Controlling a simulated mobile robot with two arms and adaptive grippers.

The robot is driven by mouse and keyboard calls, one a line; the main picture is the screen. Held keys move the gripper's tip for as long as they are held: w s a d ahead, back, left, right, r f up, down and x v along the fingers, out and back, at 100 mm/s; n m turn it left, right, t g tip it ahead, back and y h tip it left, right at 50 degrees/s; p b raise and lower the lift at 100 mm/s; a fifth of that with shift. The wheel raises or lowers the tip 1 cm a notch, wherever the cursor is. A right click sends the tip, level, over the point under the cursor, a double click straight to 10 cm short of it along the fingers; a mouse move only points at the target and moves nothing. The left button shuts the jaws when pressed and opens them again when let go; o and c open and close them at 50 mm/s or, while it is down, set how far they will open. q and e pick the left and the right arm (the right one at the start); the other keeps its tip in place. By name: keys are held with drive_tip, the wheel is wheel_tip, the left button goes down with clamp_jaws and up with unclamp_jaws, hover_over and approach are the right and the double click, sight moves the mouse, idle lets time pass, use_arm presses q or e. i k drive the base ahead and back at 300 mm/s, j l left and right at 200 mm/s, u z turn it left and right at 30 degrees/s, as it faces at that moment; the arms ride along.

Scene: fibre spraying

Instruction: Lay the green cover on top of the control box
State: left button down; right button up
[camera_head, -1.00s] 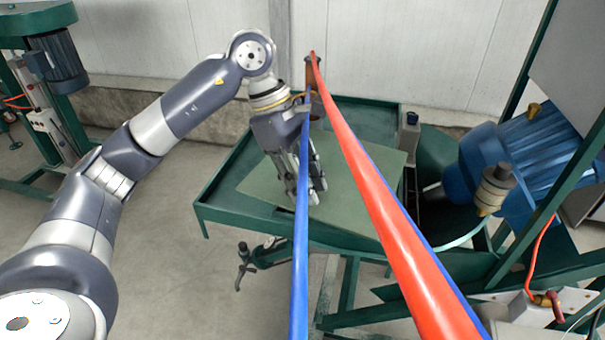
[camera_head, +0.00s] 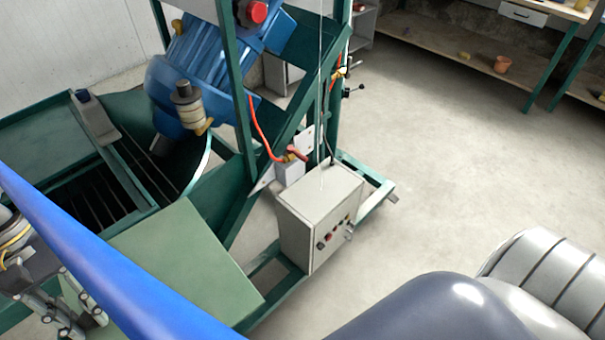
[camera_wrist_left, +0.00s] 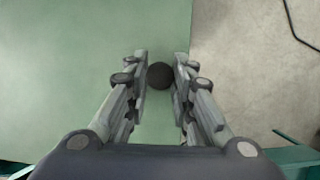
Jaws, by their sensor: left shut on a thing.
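The green cover (camera_head: 185,262) is a flat, pale green sheet at the lower left of the head view, beside the control box and apart from it. The control box (camera_head: 318,205) is light grey, with a bare top and buttons on its front side. My left gripper (camera_head: 85,322) is shut on the cover's dark round knob; the knob (camera_wrist_left: 160,76) shows between the fingers in the left wrist view, where the cover (camera_wrist_left: 75,70) fills the left side. A blue bar hides part of the cover and gripper. My right gripper is out of view.
The blue bar (camera_head: 105,270) crosses the lower left. The green machine frame (camera_head: 235,90) with a blue motor (camera_head: 195,75) stands behind the cover. A red hose (camera_head: 258,125) and small grey box (camera_head: 290,172) are behind the control box.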

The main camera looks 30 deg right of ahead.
sight(329, 193)
drive_tip(key=l+z, duration=0.15)
drive_tip(key=l, duration=0.45)
drive_tip(key=l+z, duration=0.15)
drive_tip(key=l, duration=0.45)
drive_tip(key=l+z, duration=0.2)
drive_tip(key=l, duration=0.35)
drive_tip(key=i+l+z, duration=0.15)
drive_tip(key=l, duration=0.4)
